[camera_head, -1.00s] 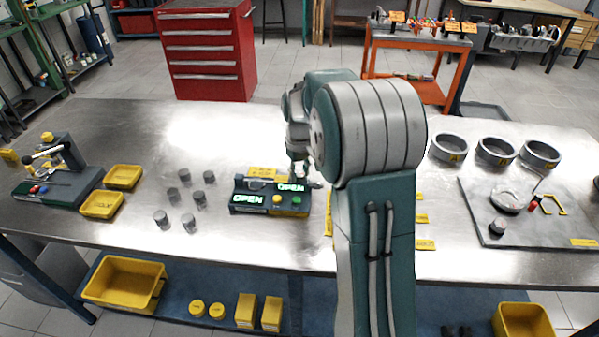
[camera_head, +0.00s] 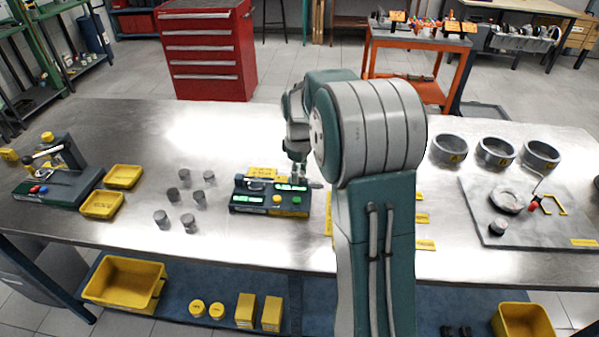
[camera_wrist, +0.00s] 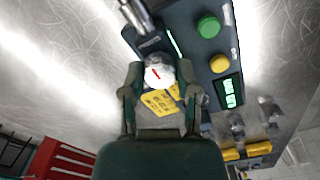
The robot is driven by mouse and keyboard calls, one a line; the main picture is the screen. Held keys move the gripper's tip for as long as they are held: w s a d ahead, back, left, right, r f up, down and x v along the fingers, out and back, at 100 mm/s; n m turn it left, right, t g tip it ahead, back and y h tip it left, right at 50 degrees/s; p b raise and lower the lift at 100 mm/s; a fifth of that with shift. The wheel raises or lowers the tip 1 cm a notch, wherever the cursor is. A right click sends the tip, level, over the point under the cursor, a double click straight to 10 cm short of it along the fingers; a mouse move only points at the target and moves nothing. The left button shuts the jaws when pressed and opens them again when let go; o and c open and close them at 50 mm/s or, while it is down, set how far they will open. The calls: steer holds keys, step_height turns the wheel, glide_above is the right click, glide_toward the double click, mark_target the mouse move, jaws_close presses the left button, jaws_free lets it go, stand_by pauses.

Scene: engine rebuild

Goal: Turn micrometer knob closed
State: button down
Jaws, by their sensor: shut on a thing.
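The micrometer device (camera_head: 258,209), a dark green base with two green-lit displays, a yellow button and a green button, sits mid-table left of my arm. In the wrist view, its dark body (camera_wrist: 196,45) runs diagonally at upper right. The micrometer knob (camera_wrist: 158,77), pale grey with a red line on its end, sits between my fingers. My gripper (camera_wrist: 161,72) is shut on the knob, one finger on each side. In the head view the fingers and knob are small and partly hidden by my arm. The display text is too small to read.
Several grey cylinders (camera_head: 188,222) stand left of the device, with two yellow trays (camera_head: 123,177) beyond. Another dark fixture (camera_head: 62,170) is at far left. Three grey rings (camera_head: 497,152) and a grey plate (camera_head: 525,240) with tools are at right. Bare table lies in front of the device.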

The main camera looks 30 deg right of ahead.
mark_target(299, 172)
steer(key=shift+w, duration=0.15)
steer(key=shift+c, duration=1.8)
jaws_free()
step_height(299, 172, up, 12)
steer(key=shift+f, duration=0.1)
